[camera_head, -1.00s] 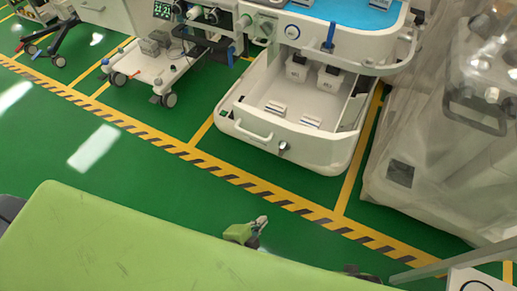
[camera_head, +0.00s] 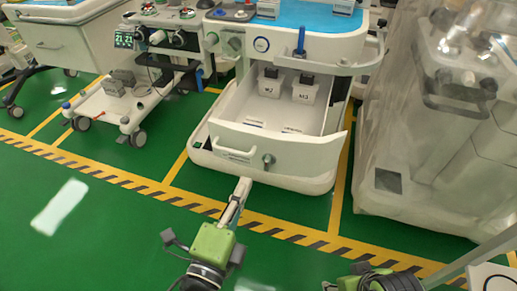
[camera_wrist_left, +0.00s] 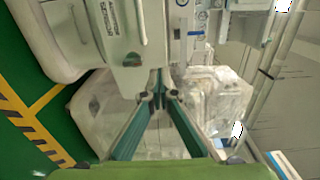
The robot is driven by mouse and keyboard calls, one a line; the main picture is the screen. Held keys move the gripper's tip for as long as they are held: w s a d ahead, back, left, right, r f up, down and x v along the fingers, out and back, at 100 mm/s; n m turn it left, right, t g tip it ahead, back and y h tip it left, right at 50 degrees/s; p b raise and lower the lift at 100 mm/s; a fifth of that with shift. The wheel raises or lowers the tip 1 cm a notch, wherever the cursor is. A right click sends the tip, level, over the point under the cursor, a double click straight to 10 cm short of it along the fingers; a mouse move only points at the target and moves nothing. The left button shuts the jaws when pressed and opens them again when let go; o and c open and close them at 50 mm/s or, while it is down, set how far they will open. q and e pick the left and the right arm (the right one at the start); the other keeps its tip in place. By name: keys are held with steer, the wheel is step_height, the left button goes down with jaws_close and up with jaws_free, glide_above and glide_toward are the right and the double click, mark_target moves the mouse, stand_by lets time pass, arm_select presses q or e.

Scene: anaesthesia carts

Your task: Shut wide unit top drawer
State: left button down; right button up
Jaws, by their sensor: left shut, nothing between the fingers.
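The wide unit (camera_head: 335,42) has a blue top and stands in the middle of the head view. Its drawer (camera_head: 308,152) is pulled out towards me, with a white front, a bar handle (camera_head: 230,146) and a round knob (camera_head: 268,160). White boxes marked M2 (camera_head: 269,84) and M3 (camera_head: 304,91) sit inside at the back. My left gripper (camera_head: 243,184) is shut and empty, its tips pointing at the drawer front just below the handle. I cannot tell whether they touch it. In the left wrist view the handle (camera_wrist_left: 141,22) lies above the shut fingertips (camera_wrist_left: 158,88).
A wrapped unit (camera_head: 430,140) stands close on the right. A low wheeled cart (camera_head: 115,105) stands to the left. The unit's base plate (camera_head: 290,181) juts out under the drawer. Green floor in front is clear. Part of my right arm shows at the bottom edge.

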mark_target(264, 140)
arm_select(q)
steer(key=x, duration=1.1)
steer(key=shift+f, duration=0.1)
steer(key=shift+w+d, duration=0.2)
steer(key=shift+w, duration=0.3)
arm_select(e)
steer(key=shift+w+f, duration=0.15)
arm_select(q)
steer(key=shift+w, duration=0.15)
